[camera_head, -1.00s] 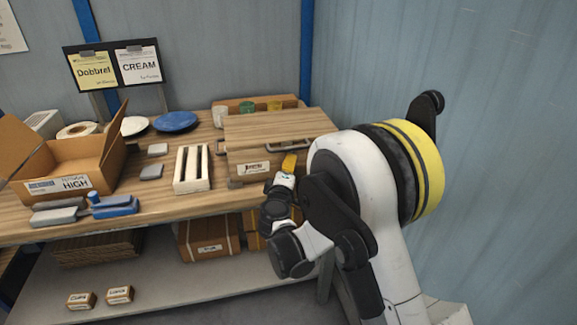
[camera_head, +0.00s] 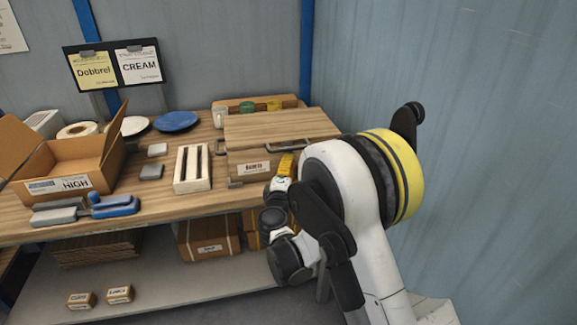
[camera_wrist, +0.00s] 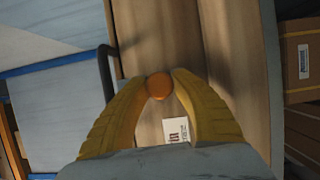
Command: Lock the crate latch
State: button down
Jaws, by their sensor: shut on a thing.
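The wooden crate (camera_head: 250,160) stands closed at the right of the bench, with a flat lid (camera_head: 275,127), a label (camera_head: 254,167) and a grey bar handle (camera_head: 284,147) on its front. My gripper (camera_head: 287,163) is at the crate's front, right of the label. In the wrist view its yellow fingers close around a round orange knob (camera_wrist: 159,87), taken to be the latch, in front of the crate's wooden face (camera_wrist: 145,60). The white label (camera_wrist: 176,130) shows partly between the fingers. The latch body is hidden, so its position cannot be told.
A white slotted block (camera_head: 192,168) stands just left of the crate. An open carton (camera_head: 70,165), a blue plate (camera_head: 177,121) and a blue-handled tool (camera_head: 113,205) lie farther left. Cups stand behind the crate. A lower shelf (camera_head: 150,285) holds boxes. A wall closes the right side.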

jog(key=c, duration=1.1)
grip_release()
jog(key=shift+d, duration=0.1)
jog(key=shift+o, duration=0.2)
jog(key=s, duration=0.7)
jog(key=shift+s+a, duration=0.2)
jog(key=shift+a, duration=0.25)
